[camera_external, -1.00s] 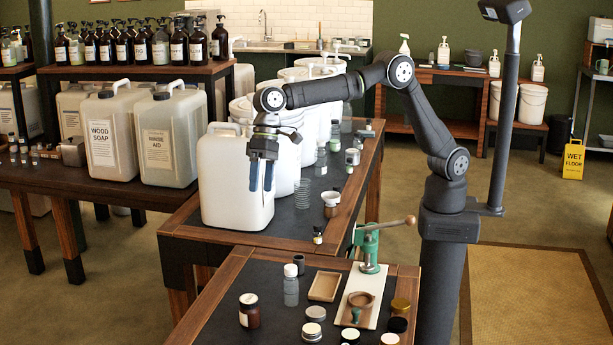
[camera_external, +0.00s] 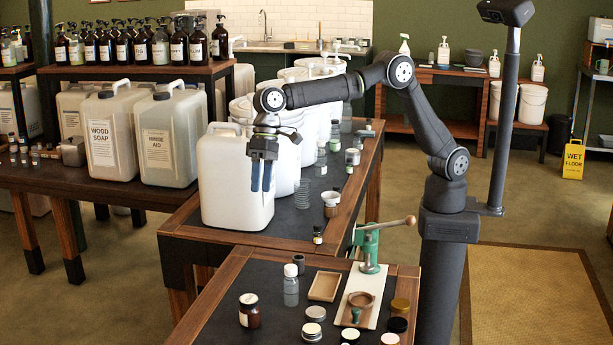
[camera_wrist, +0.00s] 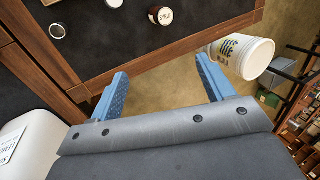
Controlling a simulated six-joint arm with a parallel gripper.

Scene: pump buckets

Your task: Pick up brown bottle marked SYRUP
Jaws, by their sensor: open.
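My gripper (camera_external: 261,188) hangs pointing down in front of the large white jerrycan, well above and behind the bottle. Its two blue fingers are apart and empty. In the wrist view my gripper (camera_wrist: 160,72) is over the table edge and floor, with the bottle beyond its fingertips.
The white jerrycan (camera_external: 227,195) stands on the rear table close behind my gripper. A clear bottle (camera_external: 291,288), a wooden tray (camera_external: 325,286), a green press (camera_external: 369,248) and several jars stand right of the brown bottle. A white bucket (camera_wrist: 252,58) is below the table edge.

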